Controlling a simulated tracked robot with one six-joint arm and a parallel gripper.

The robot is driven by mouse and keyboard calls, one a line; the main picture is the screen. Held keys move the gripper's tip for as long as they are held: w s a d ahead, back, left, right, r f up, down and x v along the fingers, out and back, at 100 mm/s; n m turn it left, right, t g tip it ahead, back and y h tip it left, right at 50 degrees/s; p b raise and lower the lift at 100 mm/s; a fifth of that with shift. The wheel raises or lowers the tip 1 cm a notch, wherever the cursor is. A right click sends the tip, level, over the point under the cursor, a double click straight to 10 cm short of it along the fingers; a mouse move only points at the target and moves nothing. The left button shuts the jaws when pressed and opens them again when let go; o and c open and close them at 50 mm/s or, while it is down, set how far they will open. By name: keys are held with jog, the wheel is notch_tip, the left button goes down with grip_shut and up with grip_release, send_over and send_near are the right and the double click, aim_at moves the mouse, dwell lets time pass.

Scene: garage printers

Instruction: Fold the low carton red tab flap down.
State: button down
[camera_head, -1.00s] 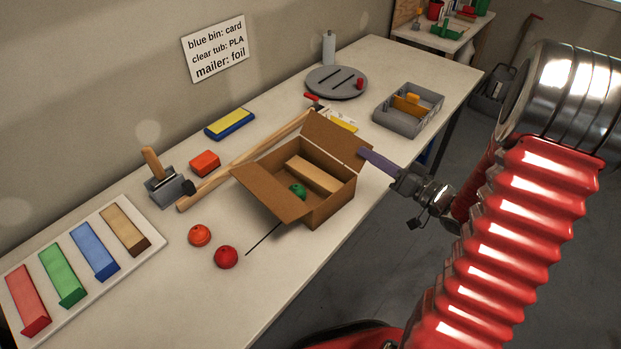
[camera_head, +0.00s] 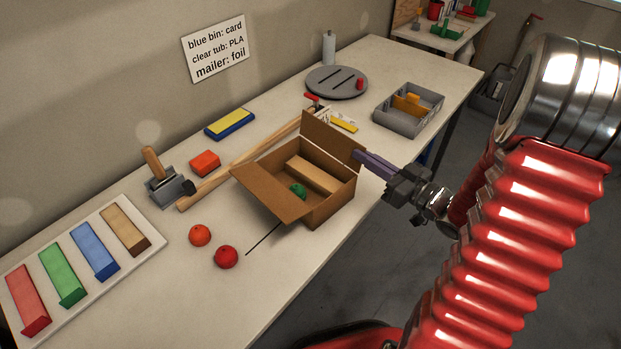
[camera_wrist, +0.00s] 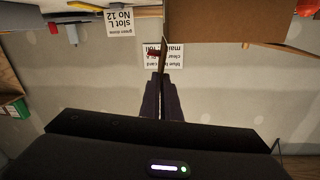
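The low cardboard carton (camera_head: 329,207) stands open on the bench. Its far-right flap (camera_head: 330,137) stands up, and its front-left flap (camera_head: 270,193) slants outward. Inside are a wooden block (camera_head: 313,173) and a green ball (camera_head: 298,190). My gripper (camera_head: 356,156) is at the right end of the upright flap, its purple fingers close together and apparently touching it. In the wrist view, the fingertips (camera_wrist: 162,73) reach a brown panel edge (camera_wrist: 230,20), with a small dark red piece (camera_wrist: 153,53) beside it. I cannot tell for sure that this is the tab.
A wooden-handled tool (camera_head: 230,166) lies behind the carton. Two balls, orange (camera_head: 200,235) and red (camera_head: 226,257), lie in front left. A grey divided bin (camera_head: 398,126) and a grey round plate (camera_head: 337,83) stand behind.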

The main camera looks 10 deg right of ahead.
jog(key=shift+s+a+n, duration=0.1)
jog(key=shift+n, duration=0.2)
jog(key=shift+s+a+n, duration=0.15)
jog(key=shift+a+n, duration=0.15)
jog(key=shift+n, duration=0.4)
jog(key=shift+s+a+n, duration=0.15)
jog(key=shift+a+n, duration=0.15)
jog(key=shift+n, duration=0.4)
jog(key=c, duration=2.5)
grip_release()
jog(key=shift+o, duration=1.2)
jog(key=shift+v, duration=2)
